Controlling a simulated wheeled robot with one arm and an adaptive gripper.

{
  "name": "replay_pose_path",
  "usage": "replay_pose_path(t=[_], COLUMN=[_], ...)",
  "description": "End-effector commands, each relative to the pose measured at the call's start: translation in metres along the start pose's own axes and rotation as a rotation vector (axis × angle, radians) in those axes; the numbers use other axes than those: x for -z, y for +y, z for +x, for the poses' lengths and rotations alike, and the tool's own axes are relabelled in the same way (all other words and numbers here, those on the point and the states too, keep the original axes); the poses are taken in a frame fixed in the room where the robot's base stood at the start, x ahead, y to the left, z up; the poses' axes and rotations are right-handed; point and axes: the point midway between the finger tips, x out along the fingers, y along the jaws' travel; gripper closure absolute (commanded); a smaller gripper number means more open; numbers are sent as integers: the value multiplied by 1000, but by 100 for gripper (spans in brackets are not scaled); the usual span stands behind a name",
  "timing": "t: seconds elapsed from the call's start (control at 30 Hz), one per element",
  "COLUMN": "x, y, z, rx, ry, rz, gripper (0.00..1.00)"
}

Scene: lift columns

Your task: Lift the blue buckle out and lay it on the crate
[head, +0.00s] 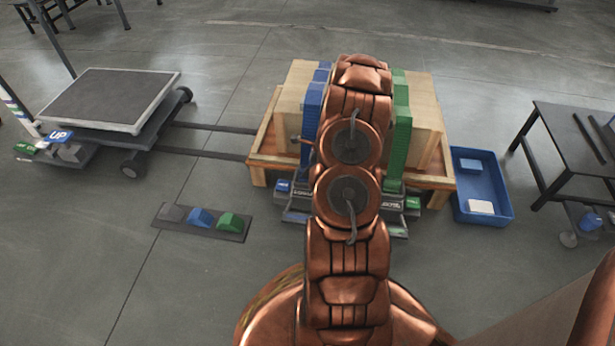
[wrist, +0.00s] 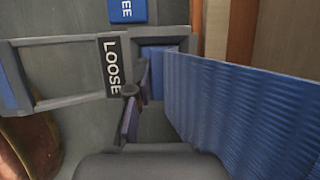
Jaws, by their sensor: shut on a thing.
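The blue buckle (wrist: 158,58) shows in the wrist view as a small blue block in a grey frame, beside a plate marked LOOSE. My gripper (wrist: 138,102) is shut there, with its dark body at the bottom; its exact contact is hard to see. In the head view my copper arm hides the gripper and the buckle. The wooden crate (head: 437,181) stands in front of me, holding pale boxes. A ridged blue strap (head: 311,110) runs over it at the left; it fills the right of the wrist view (wrist: 240,115).
A ridged green strap (head: 400,140) crosses the crate's right side. A blue bin (head: 484,213) and a dark table (head: 575,140) stand right. A dark mat (head: 175,232) with grey, blue and green blocks lies left. A flat cart (head: 110,98) stands farther left.

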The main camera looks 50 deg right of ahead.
Motion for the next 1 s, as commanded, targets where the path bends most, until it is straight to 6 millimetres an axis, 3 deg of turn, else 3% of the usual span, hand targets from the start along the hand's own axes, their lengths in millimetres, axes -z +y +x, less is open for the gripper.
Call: replay_pose_path(t=[0.47, 1.0], x=[-3, -36], y=[-1, -1], z=[-7, -85], rx=[2, 2], ry=[0, -1], rz=[-1, -2], gripper=[100, 100])
